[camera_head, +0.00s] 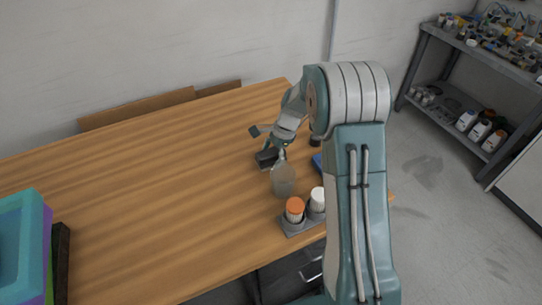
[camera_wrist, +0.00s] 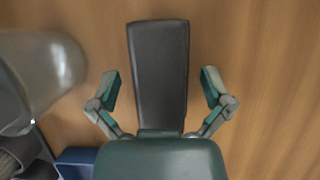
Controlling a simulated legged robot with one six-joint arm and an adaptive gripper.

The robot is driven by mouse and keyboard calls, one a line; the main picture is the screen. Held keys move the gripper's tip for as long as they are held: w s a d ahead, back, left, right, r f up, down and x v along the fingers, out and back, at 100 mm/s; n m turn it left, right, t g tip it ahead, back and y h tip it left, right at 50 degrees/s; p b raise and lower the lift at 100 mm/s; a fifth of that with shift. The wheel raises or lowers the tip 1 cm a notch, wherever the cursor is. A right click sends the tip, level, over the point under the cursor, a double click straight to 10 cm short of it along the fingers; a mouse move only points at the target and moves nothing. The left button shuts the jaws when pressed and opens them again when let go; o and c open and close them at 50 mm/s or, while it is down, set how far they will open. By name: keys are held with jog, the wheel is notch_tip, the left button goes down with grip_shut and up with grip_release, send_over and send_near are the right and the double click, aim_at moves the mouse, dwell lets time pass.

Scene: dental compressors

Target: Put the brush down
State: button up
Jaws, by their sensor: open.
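A dark grey, long flat-topped block, which looks like the brush (camera_wrist: 160,72), lies on the wooden table (camera_head: 150,190). In the wrist view it lies between the two fingers of my gripper (camera_wrist: 160,92), with a gap of bare wood on each side. Its near end is hidden behind the gripper body. No bristles show on it. In the head view the dark block (camera_head: 266,158) sits under my gripper (camera_head: 276,151), close to the table's far right part. My gripper is open and holds nothing.
A clear cup (camera_head: 283,180) stands close in front of the gripper. A grey holder (camera_head: 299,225) carries an orange-capped bottle (camera_head: 295,210) and a white-capped bottle (camera_head: 317,199). A blue item (camera_head: 317,160) lies right. Stacked bins (camera_head: 22,250) stand front left. The table's middle is clear.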

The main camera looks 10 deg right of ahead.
jog(key=s+v, duration=0.1)
jog(key=v, duration=1.1)
jog(key=s+a+r+n+t+h, duration=0.1)
jog(key=s+a+r+n, duration=0.1)
jog(key=s+r+n, duration=0.45)
jog(key=s+a+r+n+t+h, duration=0.1)
jog(key=s+n+t, duration=0.1)
jog(key=s, duration=0.5)
jog(key=s+r+n+t+h, duration=0.1)
jog(key=s+n, duration=0.3)
jog(key=s, duration=0.4)
jog(key=s+a+r+n+t+h, duration=0.1)
jog(key=s+r+n+t, duration=0.1)
jog(key=s, duration=0.5)
jog(key=shift+s+a+r+n+t, duration=0.3)
jog(key=shift+s+a+r+n, duration=0.05)
jog(key=shift+r+n, duration=0.35)
